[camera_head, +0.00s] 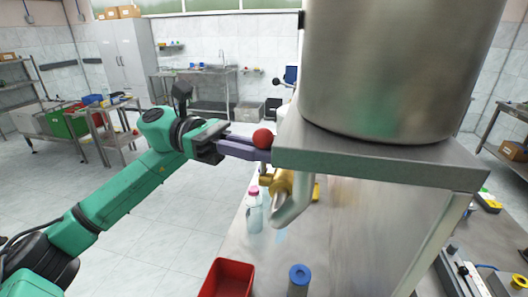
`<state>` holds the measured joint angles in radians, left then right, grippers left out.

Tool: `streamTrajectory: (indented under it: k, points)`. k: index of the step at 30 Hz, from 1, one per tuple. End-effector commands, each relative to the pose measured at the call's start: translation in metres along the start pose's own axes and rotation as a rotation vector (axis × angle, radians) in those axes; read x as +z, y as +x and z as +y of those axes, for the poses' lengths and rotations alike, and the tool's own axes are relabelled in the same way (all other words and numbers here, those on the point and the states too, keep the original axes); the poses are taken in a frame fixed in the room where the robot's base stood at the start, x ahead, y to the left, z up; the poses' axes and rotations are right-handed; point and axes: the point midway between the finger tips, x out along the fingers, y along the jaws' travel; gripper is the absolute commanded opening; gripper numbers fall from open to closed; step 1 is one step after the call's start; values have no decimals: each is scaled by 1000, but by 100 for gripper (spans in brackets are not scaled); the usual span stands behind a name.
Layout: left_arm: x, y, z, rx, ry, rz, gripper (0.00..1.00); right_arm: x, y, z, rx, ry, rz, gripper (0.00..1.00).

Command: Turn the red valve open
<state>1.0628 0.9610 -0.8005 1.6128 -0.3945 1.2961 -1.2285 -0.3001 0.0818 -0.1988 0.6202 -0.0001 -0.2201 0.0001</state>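The red valve shows as a round red knob (262,138) beside the left edge of the steel stand, below the big metal tank (395,65). A brass valve body (282,182) and a pale bent spout (291,207) hang below it. My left gripper (256,149) comes in from the left, with its grey fingers at the knob. The knob shows just above and behind the near finger. The fingers overlap in this view, so I cannot tell whether they grip the knob or only touch it. The rest of the valve handle is hidden. My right gripper is not in view.
The steel stand (380,165) blocks the space to the right. Below are a clear bottle with a pink cap (254,212), a blue-topped cylinder (299,282) and a red bin (228,279). The floor at left is mostly free.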

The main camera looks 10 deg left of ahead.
Motion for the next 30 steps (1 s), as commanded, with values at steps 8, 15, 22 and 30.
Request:
streamTrajectory:
  k: [8,15,22,30]
  points:
    - [6,-2,-2,8,51,-7,0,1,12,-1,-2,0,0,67]
    - [1,0,-8,7,153,11,0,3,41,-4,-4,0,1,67]
    - [-2,2,-17,6,322,42,0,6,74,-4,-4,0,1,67]
    - [-2,3,-26,6,496,79,0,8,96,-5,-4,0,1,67]
